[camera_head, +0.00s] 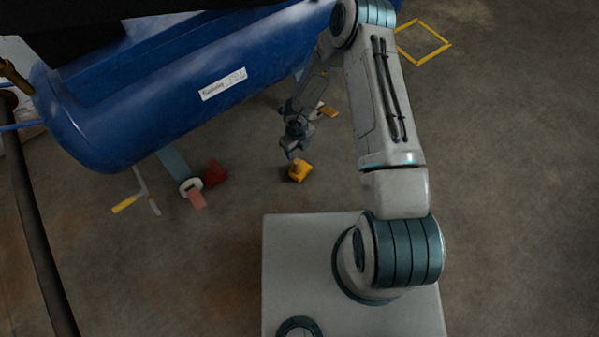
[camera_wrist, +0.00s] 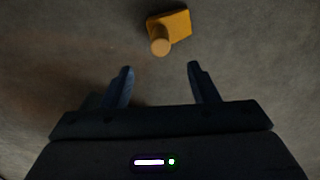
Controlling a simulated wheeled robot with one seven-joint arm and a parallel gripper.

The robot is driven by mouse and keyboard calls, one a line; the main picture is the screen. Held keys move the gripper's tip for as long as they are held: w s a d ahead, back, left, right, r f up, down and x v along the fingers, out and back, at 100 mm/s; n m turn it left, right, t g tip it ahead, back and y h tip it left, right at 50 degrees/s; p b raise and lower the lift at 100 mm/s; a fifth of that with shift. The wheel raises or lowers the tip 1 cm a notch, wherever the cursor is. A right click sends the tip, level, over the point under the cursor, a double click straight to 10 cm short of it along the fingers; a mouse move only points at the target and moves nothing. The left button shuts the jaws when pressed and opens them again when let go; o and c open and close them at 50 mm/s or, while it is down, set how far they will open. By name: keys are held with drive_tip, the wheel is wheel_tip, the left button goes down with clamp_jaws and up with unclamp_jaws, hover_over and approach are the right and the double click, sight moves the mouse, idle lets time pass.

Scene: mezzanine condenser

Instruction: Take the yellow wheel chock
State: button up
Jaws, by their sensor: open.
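The yellow wheel chock (camera_head: 299,171) lies on the concrete floor in the head view, below the blue tank and just in front of my gripper (camera_head: 290,146). In the wrist view the chock (camera_wrist: 172,29) shows near the top, a yellow-orange block with a rounded, paler end towards me. My gripper (camera_wrist: 160,84) is open and empty in the wrist view. The chock lies beyond the fingertips, roughly in line with the gap between them and apart from both.
A large blue tank (camera_head: 150,95) spans the upper left. A red block (camera_head: 215,173), a white ring with a pinkish piece (camera_head: 196,199) and a yellow-handled tool (camera_head: 125,204) lie left of the chock. Another orange-yellow item (camera_head: 328,111) lies behind my gripper.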

sight(297, 166)
wheel_tip(297, 166, down, 14)
drive_tip(key=b, duration=0.6)
drive_tip(key=shift+r, duration=0.35)
clamp_jaws()
